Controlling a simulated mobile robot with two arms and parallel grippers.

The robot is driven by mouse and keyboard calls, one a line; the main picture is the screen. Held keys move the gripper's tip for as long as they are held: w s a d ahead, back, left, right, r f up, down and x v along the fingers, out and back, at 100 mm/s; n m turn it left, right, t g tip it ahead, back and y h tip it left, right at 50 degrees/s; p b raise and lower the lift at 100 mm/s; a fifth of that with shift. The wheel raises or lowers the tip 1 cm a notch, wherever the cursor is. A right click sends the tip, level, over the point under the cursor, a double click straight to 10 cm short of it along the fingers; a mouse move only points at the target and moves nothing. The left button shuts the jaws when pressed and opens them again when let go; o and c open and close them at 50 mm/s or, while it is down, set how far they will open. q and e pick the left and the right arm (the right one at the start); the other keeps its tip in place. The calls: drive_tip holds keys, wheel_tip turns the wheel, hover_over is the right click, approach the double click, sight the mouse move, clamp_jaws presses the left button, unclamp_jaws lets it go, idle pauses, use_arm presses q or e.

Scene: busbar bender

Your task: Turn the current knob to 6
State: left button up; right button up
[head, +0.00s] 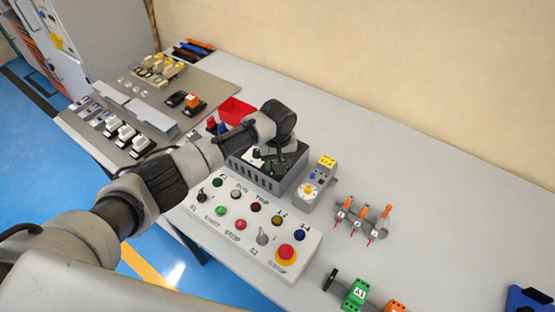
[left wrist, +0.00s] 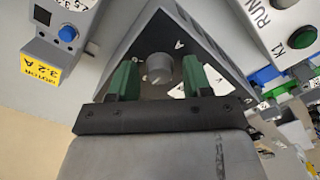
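The grey round current knob (left wrist: 160,68) sits on the dark sloped panel of a grey box (head: 262,178), with a letter A marked beside it. My left gripper (left wrist: 160,78) is over this panel, its two green fingers on either side of the knob. A small gap shows between each finger and the knob, so the gripper looks open. In the head view my left gripper (head: 279,163) covers most of the panel and hides the knob. The scale numbers and the knob's pointer cannot be read. My right gripper is not in view.
A grey motor module (head: 309,190) labelled 3.2 A stands right of the box. A button panel (head: 255,230) with a red emergency stop lies in front. A red bin (head: 236,110) is behind. Orange-handled tools (head: 364,215) stand to the right. The back right table is clear.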

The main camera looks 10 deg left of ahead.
use_arm(q)
drive_tip(key=c, duration=0.8)
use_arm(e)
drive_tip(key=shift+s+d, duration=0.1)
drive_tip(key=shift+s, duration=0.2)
use_arm(q)
drive_tip(key=shift+r+m, duration=0.1)
drive_tip(key=shift+m, duration=0.3)
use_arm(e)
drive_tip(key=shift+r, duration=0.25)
use_arm(q)
drive_tip(key=shift+m+p, duration=0.7)
drive_tip(key=shift+m, duration=0.4)
drive_tip(key=m+p, duration=0.1)
drive_tip(key=m, duration=0.1)
drive_tip(key=shift+m, duration=0.3)
drive_tip(key=m, duration=0.3)
drive_tip(key=shift+m, duration=0.3)
drive_tip(key=shift+m+p, duration=0.4)
drive_tip(key=shift+m, duration=1)
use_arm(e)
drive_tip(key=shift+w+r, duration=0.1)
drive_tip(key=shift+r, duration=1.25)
